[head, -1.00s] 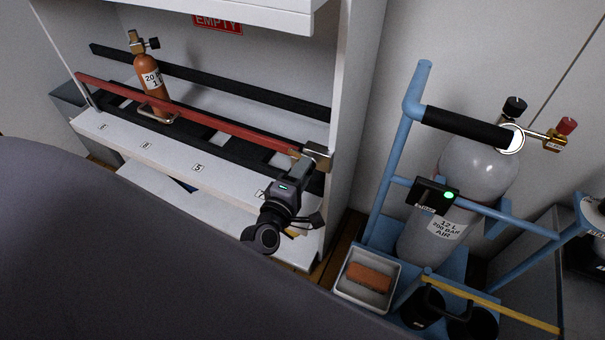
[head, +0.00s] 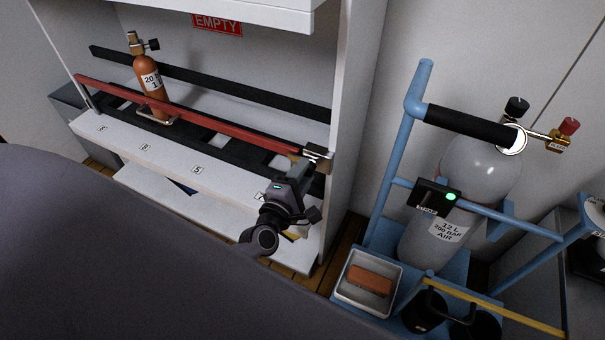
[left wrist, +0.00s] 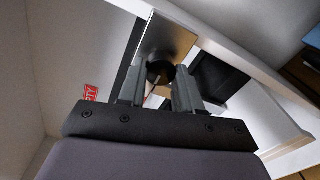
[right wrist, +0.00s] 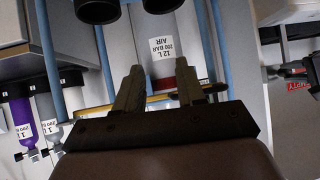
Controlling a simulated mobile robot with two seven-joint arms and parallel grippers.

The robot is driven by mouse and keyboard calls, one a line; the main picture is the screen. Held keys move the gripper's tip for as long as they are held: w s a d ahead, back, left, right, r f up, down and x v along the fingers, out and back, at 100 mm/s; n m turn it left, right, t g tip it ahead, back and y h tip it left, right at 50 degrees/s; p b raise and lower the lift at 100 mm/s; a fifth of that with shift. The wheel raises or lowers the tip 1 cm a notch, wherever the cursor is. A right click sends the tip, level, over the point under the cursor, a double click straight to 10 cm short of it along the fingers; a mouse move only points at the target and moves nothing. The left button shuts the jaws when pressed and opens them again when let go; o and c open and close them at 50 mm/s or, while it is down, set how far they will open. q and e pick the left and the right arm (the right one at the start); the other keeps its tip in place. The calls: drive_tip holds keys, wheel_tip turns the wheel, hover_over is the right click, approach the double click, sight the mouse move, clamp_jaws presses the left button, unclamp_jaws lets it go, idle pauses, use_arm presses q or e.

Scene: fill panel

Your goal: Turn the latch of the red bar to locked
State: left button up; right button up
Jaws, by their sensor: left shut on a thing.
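The red bar (head: 200,117) runs across the front of the rack in the head view, in front of an orange cylinder (head: 151,80). The latch (head: 318,152) is a metal plate at the bar's right end, by the rack's side wall. In the left wrist view the metal latch plate (left wrist: 167,40) has a dark round knob (left wrist: 160,71) between the fingertips. My left gripper (head: 305,172) is shut on this knob; its fingers also show in the left wrist view (left wrist: 160,88). My right gripper (right wrist: 158,88) shows only in the right wrist view, fingers apart and empty. The latch's lock marking cannot be read.
A blue trolley (head: 401,150) with a large grey air cylinder (head: 475,165) stands right of the rack. It carries a tray (head: 341,285) with an orange-brown block (head: 371,280). A red EMPTY sign (head: 217,24) is on the rack's back wall.

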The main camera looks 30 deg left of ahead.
use_arm(q)
drive_tip(key=o, duration=0.9)
drive_tip(key=shift+o, duration=0.7)
use_arm(e)
drive_tip(key=shift+s+f, duration=0.2)
use_arm(q)
drive_tip(key=s, duration=0.7)
drive_tip(key=shift+d+p, duration=0.2)
drive_tip(key=shift+p, duration=0.2)
use_arm(e)
drive_tip(key=shift+s+d, duration=0.2)
drive_tip(key=shift+d, duration=0.05)
use_arm(q)
drive_tip(key=shift+s+r, duration=0.1)
